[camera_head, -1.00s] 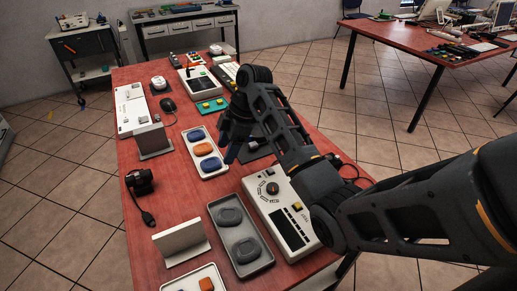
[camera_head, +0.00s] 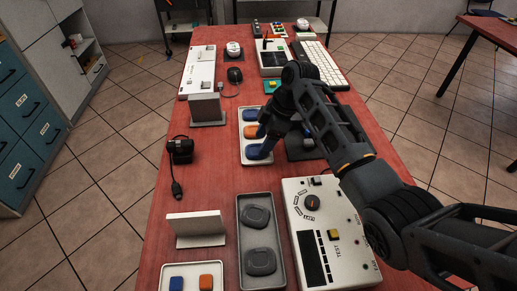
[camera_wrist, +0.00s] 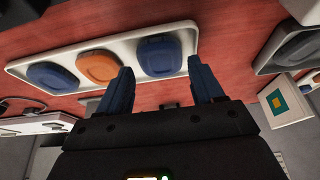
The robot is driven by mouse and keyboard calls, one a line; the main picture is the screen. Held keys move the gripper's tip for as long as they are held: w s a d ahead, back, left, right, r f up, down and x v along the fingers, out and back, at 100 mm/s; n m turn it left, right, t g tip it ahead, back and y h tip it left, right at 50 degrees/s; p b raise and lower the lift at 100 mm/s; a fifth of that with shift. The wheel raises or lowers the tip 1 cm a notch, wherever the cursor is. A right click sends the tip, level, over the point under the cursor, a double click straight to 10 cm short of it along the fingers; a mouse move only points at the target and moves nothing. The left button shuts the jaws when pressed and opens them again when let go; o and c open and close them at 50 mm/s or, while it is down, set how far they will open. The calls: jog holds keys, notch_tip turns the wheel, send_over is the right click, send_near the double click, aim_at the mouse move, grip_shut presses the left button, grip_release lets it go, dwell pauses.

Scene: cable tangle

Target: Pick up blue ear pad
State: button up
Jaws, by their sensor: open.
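A white tray (camera_head: 242,138) on the red table holds a blue ear pad (camera_head: 250,115) at the far end, an orange pad (camera_head: 250,131) in the middle and a second blue ear pad (camera_head: 253,153) at the near end. In the wrist view the near blue ear pad (camera_wrist: 159,56) lies ahead of and between the fingertips of my gripper (camera_wrist: 160,70). The jaws are open and empty. In the head view my gripper (camera_head: 263,148) is over the near end of the tray and partly hides that pad. Whether the fingers touch it, I cannot tell.
A grey tray (camera_head: 241,240) with two dark pads lies nearer. A white test meter (camera_head: 309,262) is to its right, a white stand (camera_head: 196,225) to its left. A small tray (camera_head: 190,269) holds blue and orange pieces. Bare red tabletop lies left of the white tray.

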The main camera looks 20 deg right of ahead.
aim_at(256, 151)
jog(key=shift+x, duration=1.3)
jog(key=shift+a, duration=0.1)
jog(key=shift+c, duration=0.4)
jog(key=c, duration=0.6)
jog(key=shift+r, duration=0.2)
